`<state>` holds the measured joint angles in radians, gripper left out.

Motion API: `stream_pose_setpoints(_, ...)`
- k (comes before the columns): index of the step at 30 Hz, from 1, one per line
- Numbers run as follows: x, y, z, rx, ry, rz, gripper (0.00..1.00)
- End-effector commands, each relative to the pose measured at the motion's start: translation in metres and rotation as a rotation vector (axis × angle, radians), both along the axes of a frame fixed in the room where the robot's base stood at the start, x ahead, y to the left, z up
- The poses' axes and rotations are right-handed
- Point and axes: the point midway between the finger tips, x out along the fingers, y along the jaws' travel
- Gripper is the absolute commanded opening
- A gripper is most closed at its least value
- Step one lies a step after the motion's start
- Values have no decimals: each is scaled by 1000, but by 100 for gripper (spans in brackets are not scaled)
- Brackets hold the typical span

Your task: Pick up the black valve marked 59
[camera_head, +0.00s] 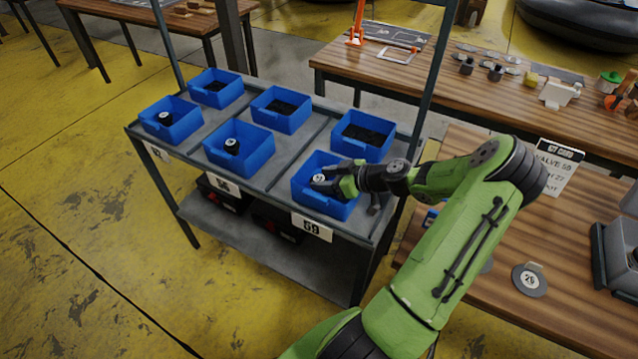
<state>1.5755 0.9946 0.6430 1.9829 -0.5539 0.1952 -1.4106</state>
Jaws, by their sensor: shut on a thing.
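A black valve (319,178) with a pale round top sits at the front right blue bin (327,207), within its walls as seen from here. The mark on its top is too small to read surely. My gripper (325,184) reaches in from the right, over that bin, and is shut on this valve. The fingers hide part of the valve, and I cannot tell whether it touches the bin floor. A white tag (312,227) below the bin appears to read 59.
Several other blue bins stand on the grey rack; black valves sit in the front middle bin (239,148) and front left bin (171,120). A rack post (425,85) rises near my arm. A wooden table (500,285) with a round disc (529,280) is at right.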

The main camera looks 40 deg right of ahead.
Motion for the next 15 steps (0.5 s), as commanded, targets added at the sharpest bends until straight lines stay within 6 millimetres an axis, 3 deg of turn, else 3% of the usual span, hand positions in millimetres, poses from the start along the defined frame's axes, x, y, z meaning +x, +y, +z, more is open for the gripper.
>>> stream_pose_setpoints(3,0,0,0,0,0,0,23)
stream_pose_setpoints(10,0,0,4,-2,-1,1,23)
stream_pose_setpoints(15,0,-1,41,-7,-2,1,23)
